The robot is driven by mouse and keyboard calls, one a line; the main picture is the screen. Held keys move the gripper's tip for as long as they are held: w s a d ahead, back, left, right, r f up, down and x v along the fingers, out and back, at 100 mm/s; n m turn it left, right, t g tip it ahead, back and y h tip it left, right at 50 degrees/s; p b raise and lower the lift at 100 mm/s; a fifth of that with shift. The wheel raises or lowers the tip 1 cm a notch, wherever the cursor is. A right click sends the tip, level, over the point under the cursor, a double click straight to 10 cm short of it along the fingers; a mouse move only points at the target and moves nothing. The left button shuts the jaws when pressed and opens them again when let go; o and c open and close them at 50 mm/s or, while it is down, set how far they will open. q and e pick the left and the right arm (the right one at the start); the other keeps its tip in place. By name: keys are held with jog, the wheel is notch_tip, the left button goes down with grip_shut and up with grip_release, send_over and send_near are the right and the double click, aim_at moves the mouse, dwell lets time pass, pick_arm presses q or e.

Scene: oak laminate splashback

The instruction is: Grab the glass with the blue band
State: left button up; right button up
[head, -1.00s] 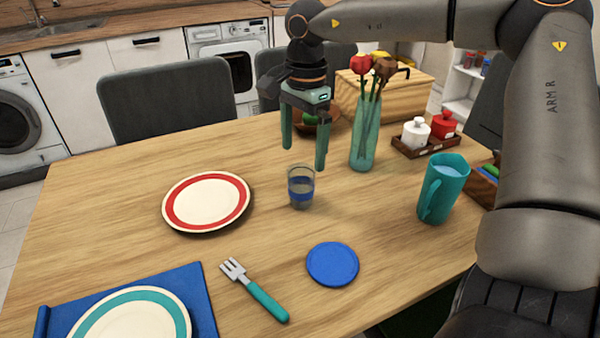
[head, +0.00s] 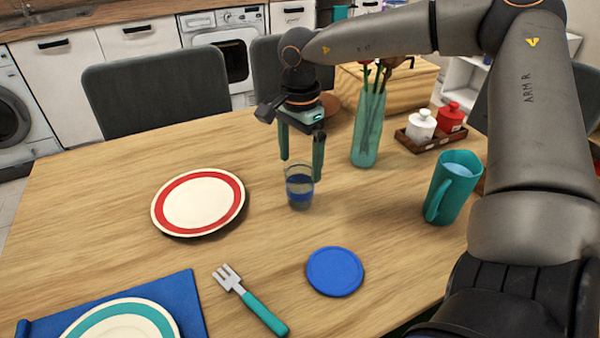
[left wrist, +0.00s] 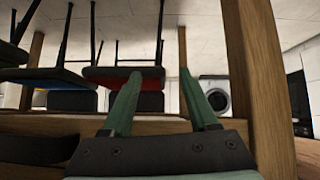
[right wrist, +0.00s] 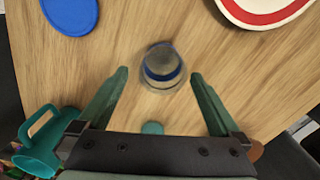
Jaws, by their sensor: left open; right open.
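The glass with the blue band (head: 299,187) stands upright on the wooden table, in the middle of the head view. It also shows from above in the right wrist view (right wrist: 162,68). My right gripper (head: 301,170) is open and points down, just above and behind the glass. In the right wrist view the fingers (right wrist: 157,74) are spread, with the glass lying beyond their tips and between their lines; nothing is held. My left gripper (left wrist: 157,75) is open and empty in the left wrist view, low beside the table legs. It does not show in the head view.
A teal vase with flowers (head: 368,130) stands right of the right gripper. A teal pitcher (head: 452,188) is further right. A red-rimmed plate (head: 198,201) lies left, a blue coaster (head: 335,271) and a fork (head: 250,301) in front. Table around the glass is clear.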

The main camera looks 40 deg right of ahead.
aim_at(300, 174)
jog(key=f, duration=0.4)
jog(key=shift+w+d+f, duration=0.25)
jog(key=shift+f, duration=0.1)
jog(key=c, duration=1.4)
